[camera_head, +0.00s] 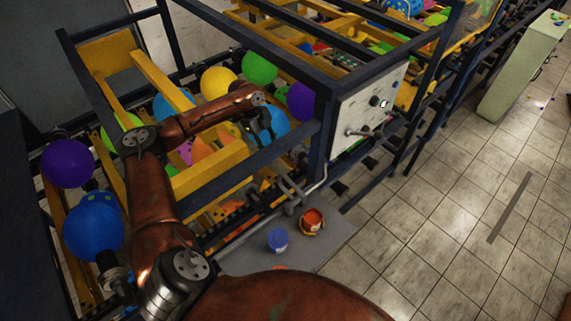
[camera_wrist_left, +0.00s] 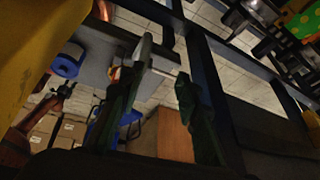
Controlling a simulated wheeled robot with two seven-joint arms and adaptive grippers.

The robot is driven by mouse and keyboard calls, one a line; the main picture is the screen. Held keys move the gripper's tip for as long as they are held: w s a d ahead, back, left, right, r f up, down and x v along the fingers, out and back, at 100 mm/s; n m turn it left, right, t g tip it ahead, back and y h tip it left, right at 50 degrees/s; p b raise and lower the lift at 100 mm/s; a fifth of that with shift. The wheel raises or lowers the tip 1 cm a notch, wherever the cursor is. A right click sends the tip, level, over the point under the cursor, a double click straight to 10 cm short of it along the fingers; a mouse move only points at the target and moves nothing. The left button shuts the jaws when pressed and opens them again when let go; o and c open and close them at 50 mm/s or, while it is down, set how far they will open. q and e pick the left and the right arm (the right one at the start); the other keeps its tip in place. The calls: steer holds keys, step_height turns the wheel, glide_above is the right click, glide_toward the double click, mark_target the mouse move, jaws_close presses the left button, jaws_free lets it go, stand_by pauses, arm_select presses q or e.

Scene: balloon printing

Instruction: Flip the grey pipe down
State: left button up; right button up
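A grey pipe (camera_head: 314,184) runs low along the front of the dark blue machine frame, with bent grey fittings around it. My left arm reaches over the frame, and its gripper (camera_head: 264,128) hangs inside the frame, above and behind the pipe, partly hidden by a dark beam. My right gripper is not in view.
Balloons (camera_head: 259,67) and yellow bars surround my left forearm. A white control panel (camera_head: 368,112) stands right of the gripper. A blue cup (camera_head: 277,239) and an orange-red pot (camera_head: 312,221) stand on a grey platform (camera_head: 335,240) below. Tiled floor is open at right.

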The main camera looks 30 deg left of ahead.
arm_select(q)
steer(key=shift+g, duration=0.4)
steer(key=p+x, duration=0.1)
steer(key=x, duration=0.2)
steer(key=s+x, duration=0.1)
steer(key=x, duration=0.2)
steer(key=p+x, duration=0.1)
steer(key=x, duration=0.2)
steer(key=shift+s+p, duration=0.35)
steer(key=shift+s, duration=0.05)
steer(key=shift+d+f, duration=0.2)
steer(key=shift+f, duration=0.4)
steer(key=shift+c, duration=0.6)
jaws_close()
